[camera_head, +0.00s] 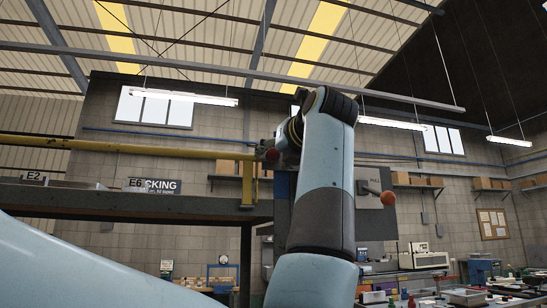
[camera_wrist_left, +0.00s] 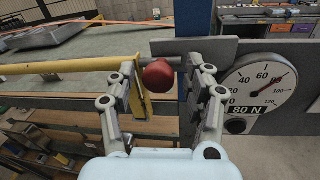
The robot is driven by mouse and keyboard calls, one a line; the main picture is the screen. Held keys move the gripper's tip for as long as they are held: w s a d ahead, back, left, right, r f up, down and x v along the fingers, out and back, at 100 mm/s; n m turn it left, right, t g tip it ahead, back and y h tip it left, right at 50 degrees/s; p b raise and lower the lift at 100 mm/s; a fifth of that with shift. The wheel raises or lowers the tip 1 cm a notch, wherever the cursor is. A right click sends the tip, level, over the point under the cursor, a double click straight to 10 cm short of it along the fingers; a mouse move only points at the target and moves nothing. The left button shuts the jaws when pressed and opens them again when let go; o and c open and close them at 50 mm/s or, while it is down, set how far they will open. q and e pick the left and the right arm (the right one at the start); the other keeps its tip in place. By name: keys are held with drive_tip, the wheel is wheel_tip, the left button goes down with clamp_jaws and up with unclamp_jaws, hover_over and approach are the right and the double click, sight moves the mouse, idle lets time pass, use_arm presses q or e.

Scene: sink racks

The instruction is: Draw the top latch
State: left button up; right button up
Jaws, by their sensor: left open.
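The latch has a red ball knob (camera_wrist_left: 158,76), seen in the left wrist view on the end of a grey rod (camera_wrist_left: 172,60) beside a blue post. My left gripper (camera_wrist_left: 163,66) is open, one finger on each side of the knob, with gaps showing. The knob (camera_head: 271,155) also shows in the head view, left of my wrist, which hides most of the gripper there. A second, orange-red ball knob (camera_head: 388,198) sticks out on a lever at the right, lower down. My right gripper is not in view.
A yellow bar (camera_head: 120,145) runs in from the left to a yellow bracket (camera_wrist_left: 118,77). A round dial marked 80 N (camera_wrist_left: 258,88) stands close to the right finger. Shelving (camera_wrist_left: 50,130) lies below left. A grey panel (camera_head: 371,180) stands right of my arm.

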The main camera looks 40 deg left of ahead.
use_arm(q)
drive_tip(key=shift+s, duration=0.15)
drive_tip(key=shift+d, duration=0.1)
drive_tip(key=shift+c, duration=1)
drive_tip(key=c, duration=0.4)
clamp_jaws()
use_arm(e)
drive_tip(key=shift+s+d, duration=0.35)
